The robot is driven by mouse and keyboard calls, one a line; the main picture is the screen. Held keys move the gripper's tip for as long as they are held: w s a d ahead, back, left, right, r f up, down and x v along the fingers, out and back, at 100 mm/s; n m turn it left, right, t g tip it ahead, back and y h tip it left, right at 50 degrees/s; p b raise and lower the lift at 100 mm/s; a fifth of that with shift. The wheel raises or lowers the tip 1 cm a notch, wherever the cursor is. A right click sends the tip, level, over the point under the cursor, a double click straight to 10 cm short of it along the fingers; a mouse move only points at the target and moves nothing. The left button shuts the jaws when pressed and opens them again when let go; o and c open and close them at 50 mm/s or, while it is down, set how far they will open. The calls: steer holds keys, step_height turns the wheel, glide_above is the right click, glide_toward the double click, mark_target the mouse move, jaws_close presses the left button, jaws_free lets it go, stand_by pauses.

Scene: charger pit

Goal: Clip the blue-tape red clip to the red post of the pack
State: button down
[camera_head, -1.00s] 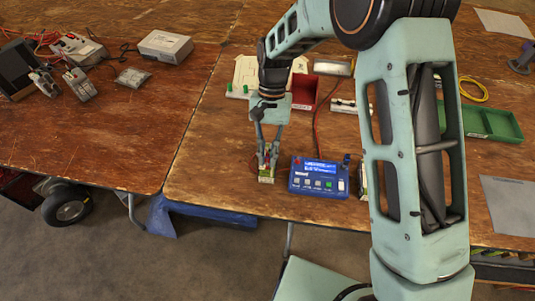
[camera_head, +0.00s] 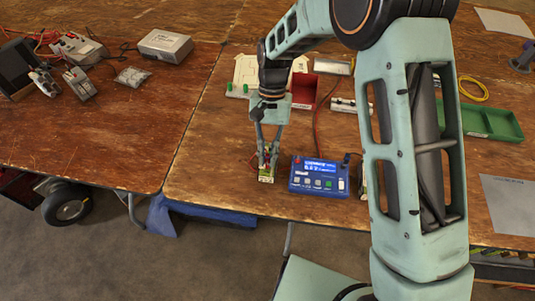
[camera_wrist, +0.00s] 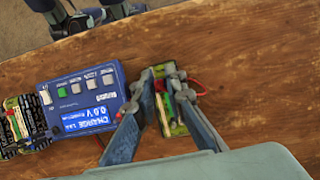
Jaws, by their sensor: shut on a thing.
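My gripper (camera_head: 268,164) is at the small pack (camera_head: 266,179), which is near the front edge of the table. Its fingers are shut on a small red clip, and a red lead shows beside them. In the wrist view the fingertips (camera_wrist: 165,82) are over the pack (camera_wrist: 178,129), with the red clip (camera_wrist: 159,86) between them. I cannot make out its tape colour. The fingers hide most of the pack's posts, and I cannot tell whether the clip touches the red one. The blue charger (camera_head: 319,177) stands just right of the pack; its screen (camera_wrist: 92,120) reads CHARGE 0.0 V.
Another pack (camera_wrist: 18,124) stands against the charger's far side, mostly hidden by my arm in the head view. A red box (camera_head: 302,90), a white board (camera_head: 246,72) and a green tray (camera_head: 492,123) are farther back.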

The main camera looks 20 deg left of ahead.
mark_target(268, 154)
steer(key=c, duration=1.9)
jaws_free()
steer(key=shift+o, duration=1.1)
steer(key=shift+r+p, duration=2.5)
steer(key=shift+r, duration=1.25)
